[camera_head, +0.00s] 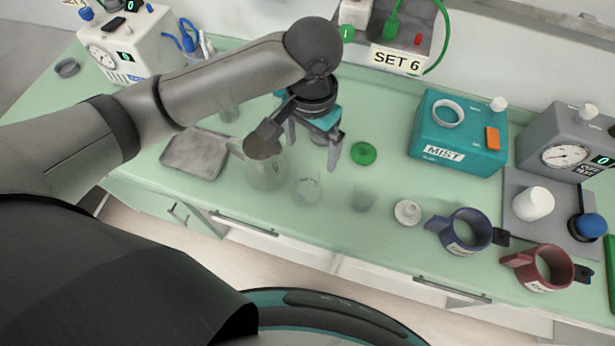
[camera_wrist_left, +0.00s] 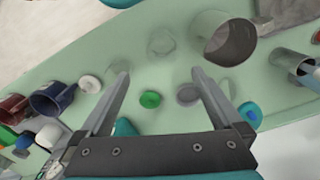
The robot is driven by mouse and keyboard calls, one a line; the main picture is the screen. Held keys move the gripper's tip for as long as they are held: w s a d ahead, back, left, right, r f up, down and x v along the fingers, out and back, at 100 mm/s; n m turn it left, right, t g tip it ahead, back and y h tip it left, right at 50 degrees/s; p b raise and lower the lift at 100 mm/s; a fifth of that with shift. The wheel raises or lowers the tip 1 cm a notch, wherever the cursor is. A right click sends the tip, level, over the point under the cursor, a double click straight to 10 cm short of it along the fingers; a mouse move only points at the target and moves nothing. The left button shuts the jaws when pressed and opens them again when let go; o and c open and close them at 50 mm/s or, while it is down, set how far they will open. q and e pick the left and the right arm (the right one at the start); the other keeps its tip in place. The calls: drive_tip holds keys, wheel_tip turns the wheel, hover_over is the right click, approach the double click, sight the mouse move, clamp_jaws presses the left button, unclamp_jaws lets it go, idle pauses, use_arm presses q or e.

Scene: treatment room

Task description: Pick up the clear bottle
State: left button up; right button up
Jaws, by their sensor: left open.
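Several clear vessels stand on the green counter, and I cannot tell surely which is the clear bottle. One clear vessel (camera_head: 306,187) stands below my left gripper in the head view; a faint clear one (camera_head: 363,200) is to its right. In the left wrist view a clear round vessel (camera_wrist_left: 160,42) stands beyond the fingertips, and a greyish clear round thing (camera_wrist_left: 188,93) lies between the fingers. My left gripper (camera_head: 305,155) is open, pointing down above the counter, with nothing between its fingers (camera_wrist_left: 162,75). My right gripper is out of view.
A grey tray (camera_head: 195,153) is at left. A white round piece (camera_head: 408,212), navy mug (camera_head: 468,230), red mug (camera_head: 543,267) and teal MIST box (camera_head: 458,135) are at right.

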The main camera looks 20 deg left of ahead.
use_arm(q)
drive_tip(key=b, duration=0.1)
approach(308, 183)
drive_tip(key=shift+s+d+f, duration=0.1)
drive_tip(key=shift+s+d, duration=0.2)
drive_tip(key=shift+s, duration=0.25)
drive_tip(key=shift+s+d, duration=0.25)
drive_tip(key=shift+s, duration=0.3)
drive_tip(key=shift+w+a+f+b, duration=0.15)
drive_tip(key=shift+f+b, duration=0.15)
drive_tip(key=shift+f, duration=1.05)
drive_tip(key=shift+s+a+f+b, duration=0.1)
drive_tip(key=shift+f+b, duration=0.15)
drive_tip(key=shift+f, duration=1.05)
drive_tip(key=shift+c, duration=0.2)
drive_tip(key=c, duration=1.4)
drive_tip(key=shift+c, duration=0.2)
drive_tip(key=shift+r, duration=0.15)
